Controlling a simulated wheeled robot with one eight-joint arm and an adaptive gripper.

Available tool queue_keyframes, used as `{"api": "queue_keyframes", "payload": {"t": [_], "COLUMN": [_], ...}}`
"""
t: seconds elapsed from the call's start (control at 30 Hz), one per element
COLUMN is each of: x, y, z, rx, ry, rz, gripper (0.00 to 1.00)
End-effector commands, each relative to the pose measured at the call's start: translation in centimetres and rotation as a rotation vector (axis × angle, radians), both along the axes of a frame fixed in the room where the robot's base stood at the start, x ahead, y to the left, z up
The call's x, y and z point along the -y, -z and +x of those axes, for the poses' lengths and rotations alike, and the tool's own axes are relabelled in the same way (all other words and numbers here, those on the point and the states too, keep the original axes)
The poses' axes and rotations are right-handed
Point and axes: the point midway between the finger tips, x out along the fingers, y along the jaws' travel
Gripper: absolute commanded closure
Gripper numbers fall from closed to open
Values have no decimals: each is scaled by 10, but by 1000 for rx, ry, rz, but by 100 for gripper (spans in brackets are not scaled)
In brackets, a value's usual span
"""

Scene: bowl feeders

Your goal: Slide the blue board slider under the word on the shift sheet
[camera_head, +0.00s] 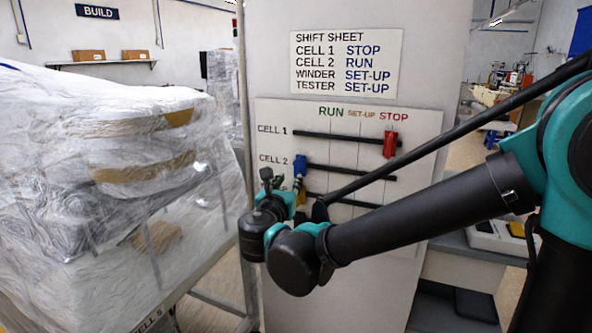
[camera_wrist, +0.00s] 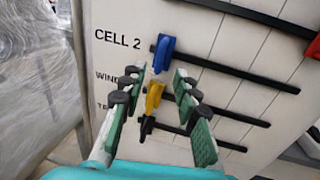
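The blue slider (camera_head: 300,163) sits at the left end of the CELL 2 rail, left of the word RUN. In the wrist view the blue slider (camera_wrist: 163,54) stands just beyond my open fingertips (camera_wrist: 160,80), apart from them. My gripper (camera_head: 293,193) is empty and low in front of the board (camera_head: 420,150). The shift sheet (camera_head: 345,62) above reads CELL 1 STOP, CELL 2 RUN, WINDER SET-UP, TESTER SET-UP. The red slider (camera_head: 390,144) is under STOP on the CELL 1 rail. A yellow slider (camera_wrist: 154,95) is at the left of the WINDER rail.
My arm hides the lower right of the board and parts of the lower rails. A plastic-wrapped load (camera_head: 110,170) stands close on the left. A metal post (camera_head: 243,110) runs beside the board. The board right of the blue slider is clear along its rail.

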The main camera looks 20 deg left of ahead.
Motion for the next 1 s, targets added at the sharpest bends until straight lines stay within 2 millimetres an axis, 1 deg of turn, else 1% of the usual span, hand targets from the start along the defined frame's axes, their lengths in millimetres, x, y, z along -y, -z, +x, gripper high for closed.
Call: {"api": "queue_keyframes", "payload": {"t": [0.03,0.1,0.3,0.4,0.5,0.63,0.93,1.0], "x": [1,-2,-6,-8,-9,-10,-11,-11], "y": [0,0,0,0,0,0,0,0], "z": [12,25,62,76,85,91,93,92], "rx": [0,0,0,-1,-1,-1,-1,-1], "ry": [6,6,4,3,2,1,0,0], "rz": [0,0,1,1,1,1,1,1], "gripper": [69,69,69,69,69,69,69,78]}}
